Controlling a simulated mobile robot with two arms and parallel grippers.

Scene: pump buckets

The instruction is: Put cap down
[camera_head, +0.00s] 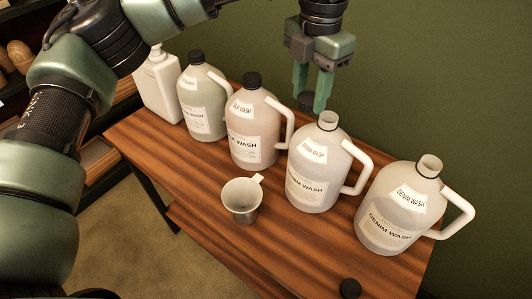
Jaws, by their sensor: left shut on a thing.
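My left gripper (314,98) points down above the table, behind the third jug from the left. A second Denim Wash jug (385,235), at the right, is also uncapped. A black cap (350,288) lies on the table near the front edge. My right gripper is not in view.
Two capped jugs, pinkish (255,130) and greenish (203,112), and a white pump bottle (160,88) stand in line on the wooden table (290,262). A metal cup (241,200) stands in front. Bare wood is free around the cup. A green wall is behind.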

